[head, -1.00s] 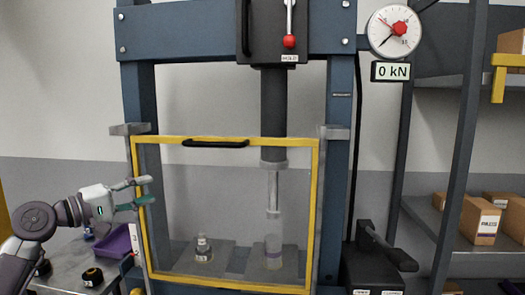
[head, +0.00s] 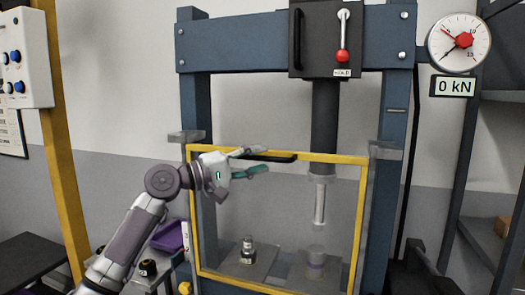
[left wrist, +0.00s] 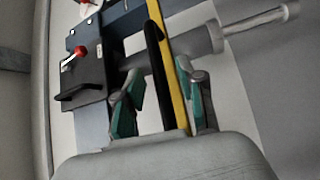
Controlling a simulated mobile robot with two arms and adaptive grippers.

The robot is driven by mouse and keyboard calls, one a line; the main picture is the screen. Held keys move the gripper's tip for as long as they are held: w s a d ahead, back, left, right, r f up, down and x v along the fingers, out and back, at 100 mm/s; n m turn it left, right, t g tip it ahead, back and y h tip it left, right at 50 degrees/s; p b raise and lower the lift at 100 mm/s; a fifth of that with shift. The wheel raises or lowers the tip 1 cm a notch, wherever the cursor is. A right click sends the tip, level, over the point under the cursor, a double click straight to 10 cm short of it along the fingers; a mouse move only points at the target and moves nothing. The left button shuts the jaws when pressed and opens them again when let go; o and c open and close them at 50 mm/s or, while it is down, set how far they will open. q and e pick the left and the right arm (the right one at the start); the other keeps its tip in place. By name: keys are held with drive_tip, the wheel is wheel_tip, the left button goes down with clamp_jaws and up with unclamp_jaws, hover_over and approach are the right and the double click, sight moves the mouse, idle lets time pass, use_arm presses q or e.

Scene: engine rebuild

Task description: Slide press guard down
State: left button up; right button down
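The press guard (head: 187,215) is a clear panel in a yellow frame. It stands low across the front of the press (head: 395,150), over the work area. A black bar handle (head: 284,158) is on its top edge, and it also shows in the left wrist view (left wrist: 156,55). My left gripper (head: 262,160) is at the left end of this handle, one finger above and one below. In the left wrist view, its green-padded fingers (left wrist: 160,97) are apart, with the handle and yellow edge between them. Contact is not clear. My right gripper is not in view.
Behind the panel stand a small dark part (head: 247,250) and a clear cylinder (head: 315,262) below the ram (head: 324,125). A red-knobbed lever (head: 342,55) and a gauge (head: 458,44) are above. A purple bin (head: 168,236) and a yellow post (head: 62,150) are left.

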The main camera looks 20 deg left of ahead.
use_arm(q)
drive_tip(key=shift+x, duration=0.8)
clamp_jaws()
